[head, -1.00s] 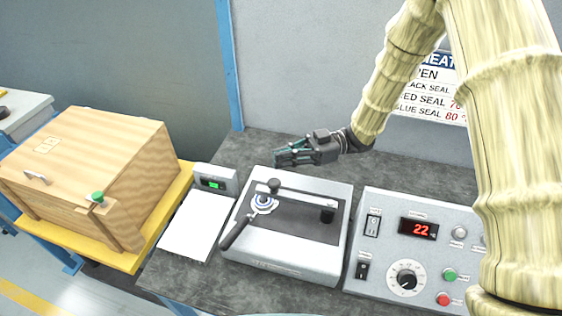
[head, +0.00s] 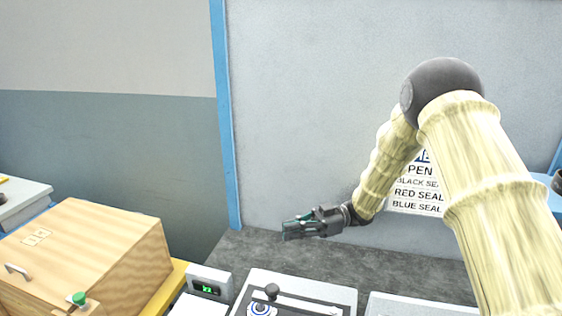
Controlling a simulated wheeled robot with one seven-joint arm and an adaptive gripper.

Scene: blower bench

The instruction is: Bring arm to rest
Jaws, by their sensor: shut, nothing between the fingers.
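My gripper (head: 288,231) is shut and empty. It points left and hangs above the back of the dark bench top, behind the grey device with a lever and dark top plate (head: 315,312). My arm, in a pale ribbed sleeve, rises at the right and bends down to the gripper from a dark round elbow. The gripper touches nothing that I can see.
A wooden box (head: 100,255) with a green knob (head: 78,298) stands at the left. A small unit with a green display (head: 207,285) sits beside the device. A sign (head: 415,195) on the wall is partly hidden by my arm. Bare bench top (head: 400,265) lies behind the devices.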

